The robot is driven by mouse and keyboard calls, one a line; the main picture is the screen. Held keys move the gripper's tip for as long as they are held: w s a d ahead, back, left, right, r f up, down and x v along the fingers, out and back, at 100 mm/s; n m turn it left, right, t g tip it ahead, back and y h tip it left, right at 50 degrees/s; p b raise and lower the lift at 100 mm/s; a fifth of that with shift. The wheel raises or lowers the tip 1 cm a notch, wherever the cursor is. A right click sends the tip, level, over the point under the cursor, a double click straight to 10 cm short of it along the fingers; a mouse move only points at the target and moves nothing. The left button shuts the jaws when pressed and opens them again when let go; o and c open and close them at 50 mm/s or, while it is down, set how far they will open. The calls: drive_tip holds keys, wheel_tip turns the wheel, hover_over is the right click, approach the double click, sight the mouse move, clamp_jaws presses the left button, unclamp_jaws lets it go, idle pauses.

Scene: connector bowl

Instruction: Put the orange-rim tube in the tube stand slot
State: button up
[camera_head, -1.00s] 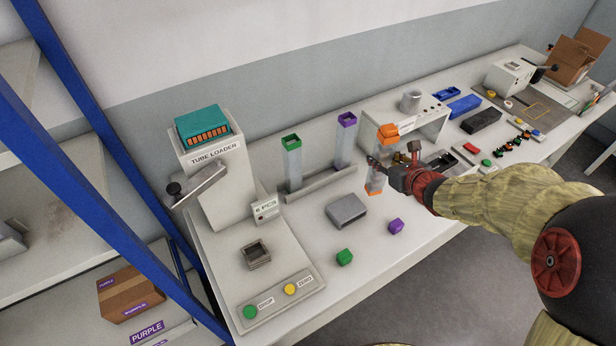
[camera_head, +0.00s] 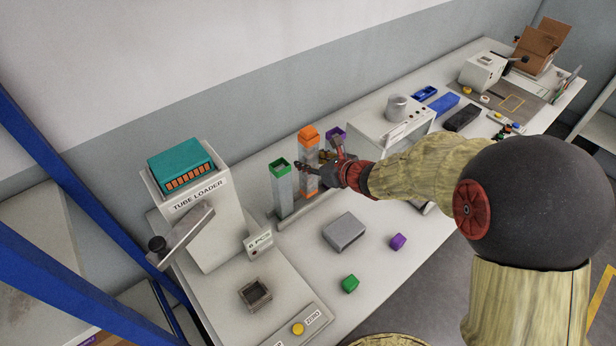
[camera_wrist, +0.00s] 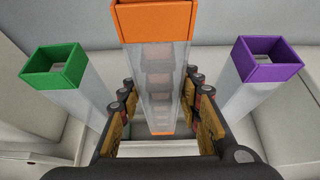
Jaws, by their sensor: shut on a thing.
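The orange-rim tube (camera_head: 309,158) is clear, upright, and held by my gripper (camera_head: 318,172) between the green-rim tube (camera_head: 283,185) and the purple-rim tube (camera_head: 334,138). In the wrist view the orange-rim tube (camera_wrist: 158,75) stands between my gripper's two fingers (camera_wrist: 160,115), with blurred items inside it. The green rim (camera_wrist: 53,68) is at left and the purple rim (camera_wrist: 267,58) at right. The tube stand (camera_head: 292,219) is a low grey rail under the tubes. I cannot tell whether the orange tube's lower end is in the slot or above it.
The tube loader (camera_head: 205,215) stands at left. A grey block (camera_head: 343,231), a green cap (camera_head: 350,284) and a purple cap (camera_head: 398,242) lie in front of the stand. A white machine (camera_head: 395,130) stands right of the tubes, close to my arm.

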drive_tip(key=shift+f+b, duration=0.55)
drive_tip(key=shift+f, duration=1.7)
drive_tip(key=shift+f, duration=0.15)
drive_tip(key=o, duration=1.2)
